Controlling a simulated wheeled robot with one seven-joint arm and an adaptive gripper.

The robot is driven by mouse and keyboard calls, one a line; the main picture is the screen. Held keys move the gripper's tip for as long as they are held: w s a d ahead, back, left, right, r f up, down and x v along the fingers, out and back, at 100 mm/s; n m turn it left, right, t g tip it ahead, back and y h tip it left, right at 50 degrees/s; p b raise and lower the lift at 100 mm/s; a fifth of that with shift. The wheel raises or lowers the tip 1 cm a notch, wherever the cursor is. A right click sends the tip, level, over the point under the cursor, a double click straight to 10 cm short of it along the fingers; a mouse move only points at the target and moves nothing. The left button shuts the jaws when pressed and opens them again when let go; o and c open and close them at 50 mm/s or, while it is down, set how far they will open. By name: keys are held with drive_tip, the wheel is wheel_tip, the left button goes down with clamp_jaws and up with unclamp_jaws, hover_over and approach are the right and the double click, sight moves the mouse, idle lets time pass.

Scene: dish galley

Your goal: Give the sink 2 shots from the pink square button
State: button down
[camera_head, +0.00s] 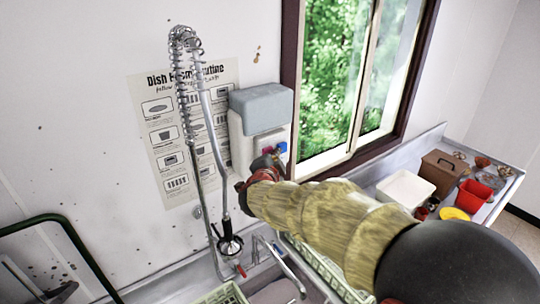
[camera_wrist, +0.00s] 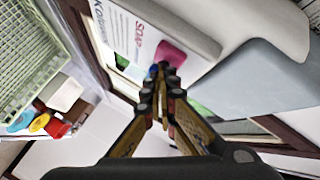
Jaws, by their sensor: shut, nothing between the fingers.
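A grey-topped white soap dispenser (camera_head: 262,103) hangs on the wall left of the window; it also shows in the wrist view (camera_wrist: 190,20). Its pink square button (camera_wrist: 174,52) is clear in the wrist view, with a blue button (camera_wrist: 153,70) beside it. In the head view the blue button (camera_head: 282,147) shows, and the pink one is mostly hidden by my gripper. My gripper (camera_head: 270,159) is shut and empty in front of the buttons. The sink (camera_head: 272,292) is below, partly hidden by my arm.
A coiled spray hose and faucet (camera_head: 190,100) stand left of the dispenser. A green rack (camera_head: 225,294) is at the bottom. The right counter holds a white tub (camera_head: 405,188), a brown box (camera_head: 443,172), and red and yellow containers. A window (camera_head: 355,80) is close on the right.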

drive_tip(key=shift+s+d, duration=0.55)
drive_tip(key=shift+s, duration=0.25)
drive_tip(key=shift+w+a, duration=0.25)
drive_tip(key=shift+w, duration=0.1)
drive_tip(key=shift+w+a, duration=0.45)
drive_tip(key=shift+w, duration=0.2)
idle(1.3)
idle(0.3)
drive_tip(key=shift+s+d, duration=0.7)
drive_tip(key=shift+s, duration=0.3)
